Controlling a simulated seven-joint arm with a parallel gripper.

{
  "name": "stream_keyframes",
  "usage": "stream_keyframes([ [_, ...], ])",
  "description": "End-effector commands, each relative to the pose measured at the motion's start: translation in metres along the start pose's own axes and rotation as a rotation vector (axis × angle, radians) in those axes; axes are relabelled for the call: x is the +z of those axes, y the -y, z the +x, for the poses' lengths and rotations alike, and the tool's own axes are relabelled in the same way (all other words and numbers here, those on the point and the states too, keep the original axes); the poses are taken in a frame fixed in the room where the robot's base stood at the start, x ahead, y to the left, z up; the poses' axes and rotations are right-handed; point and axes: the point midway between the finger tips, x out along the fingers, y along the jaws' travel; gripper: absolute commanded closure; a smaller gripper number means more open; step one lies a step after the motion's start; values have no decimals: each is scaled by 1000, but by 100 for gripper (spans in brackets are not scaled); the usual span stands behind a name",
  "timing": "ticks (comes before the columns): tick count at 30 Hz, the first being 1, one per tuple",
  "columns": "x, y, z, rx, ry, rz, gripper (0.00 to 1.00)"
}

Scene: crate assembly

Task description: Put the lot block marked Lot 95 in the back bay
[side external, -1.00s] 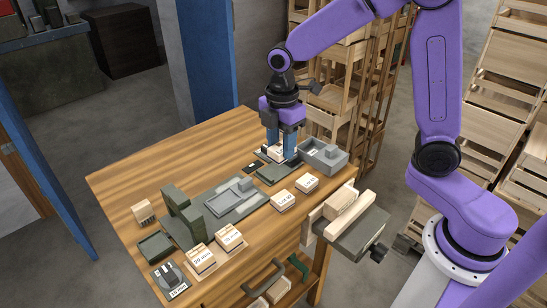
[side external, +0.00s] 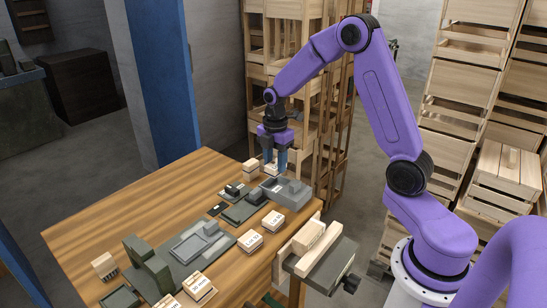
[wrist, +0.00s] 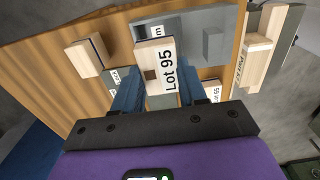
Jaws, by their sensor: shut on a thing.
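My gripper (side external: 275,170) is shut on a pale wooden block, the lot block marked Lot 95 (wrist: 158,66). Its label reads clearly between the blue fingers in the wrist view. In the side view the block (side external: 269,167) is mostly hidden by the fingers. The gripper holds it above the far end of the table, over the back edge of a grey tray (side external: 299,199). This tray has a raised block inside and also shows in the wrist view (wrist: 190,22). I cannot tell which part is the back bay.
A wooden block (side external: 250,168) stands left of the gripper. A dark plate (side external: 243,212) lies left of the tray. Two labelled blocks (side external: 272,222) (side external: 249,242) lie in front. A vise (side external: 325,262) holding wood is at the table's right edge. Wooden racks (side external: 290,60) stand behind.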

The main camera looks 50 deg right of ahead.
Motion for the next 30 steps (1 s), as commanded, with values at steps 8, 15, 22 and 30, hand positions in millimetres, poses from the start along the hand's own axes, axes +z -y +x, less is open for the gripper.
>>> stream_keyframes([
  [8, 0, 1, 24, -3, 0, 1, 88],
  [15, -1, 1, 44, -3, 0, 0, 88],
  [22, 0, 0, 55, -2, 0, 1, 88],
  [30, 0, 0, 57, 0, 0, 1, 88],
])
